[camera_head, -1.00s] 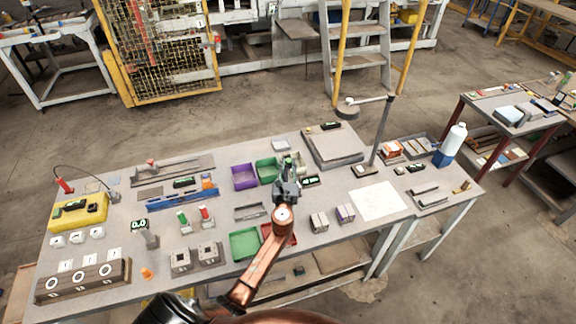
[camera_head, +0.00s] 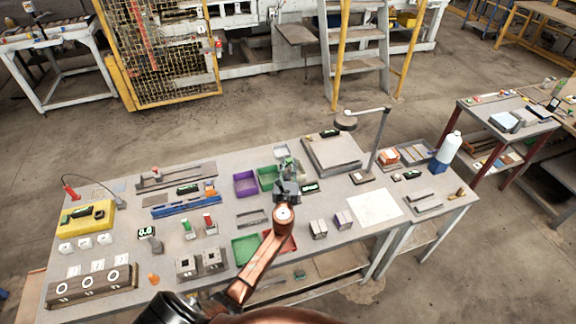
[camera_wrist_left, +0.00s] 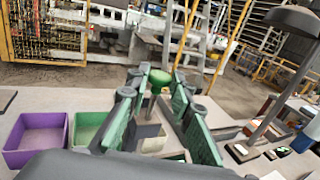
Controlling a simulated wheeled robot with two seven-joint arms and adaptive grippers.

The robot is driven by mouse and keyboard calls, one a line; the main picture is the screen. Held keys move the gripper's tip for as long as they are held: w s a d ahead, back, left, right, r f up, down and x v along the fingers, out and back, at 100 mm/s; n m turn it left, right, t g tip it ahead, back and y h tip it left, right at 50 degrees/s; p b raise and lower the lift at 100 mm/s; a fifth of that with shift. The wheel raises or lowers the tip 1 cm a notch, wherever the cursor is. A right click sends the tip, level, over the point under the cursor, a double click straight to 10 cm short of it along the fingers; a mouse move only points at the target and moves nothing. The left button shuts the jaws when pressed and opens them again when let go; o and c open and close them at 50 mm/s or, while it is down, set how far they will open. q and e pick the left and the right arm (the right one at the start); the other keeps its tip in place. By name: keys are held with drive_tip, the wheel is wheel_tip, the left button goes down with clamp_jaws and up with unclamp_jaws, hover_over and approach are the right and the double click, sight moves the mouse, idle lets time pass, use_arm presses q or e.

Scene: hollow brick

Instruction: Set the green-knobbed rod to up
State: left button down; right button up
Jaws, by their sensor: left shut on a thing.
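A green round knob (camera_wrist_left: 160,82) shows in the left wrist view between the fingertips of my left gripper (camera_wrist_left: 162,92). The finger pads are teal-green and sit on both sides of it, shut on it. A pale cylinder (camera_wrist_left: 150,137) shows below it between the fingers; whether it joins the knob I cannot tell. In the head view my left gripper (camera_head: 287,182) is over the middle of the table and hides most of what it holds. The rod's position is not clear. My right gripper is not in view.
A purple bin (camera_head: 245,184) and green bin (camera_head: 266,178) stand left of the gripper. A lamp (camera_head: 376,145) stands to the right. Green-topped (camera_head: 187,227) and red-topped (camera_head: 209,222) uprights stand left. White paper (camera_head: 374,206) lies at right.

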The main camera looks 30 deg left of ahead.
use_arm(q)
drive_tip(key=shift+r, duration=0.5)
drive_tip(key=shift+f, duration=0.15)
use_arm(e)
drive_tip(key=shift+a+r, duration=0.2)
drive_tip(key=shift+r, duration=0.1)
use_arm(q)
drive_tip(key=c, duration=1.7)
unclamp_jaws()
drive_tip(key=v, duration=1.2)
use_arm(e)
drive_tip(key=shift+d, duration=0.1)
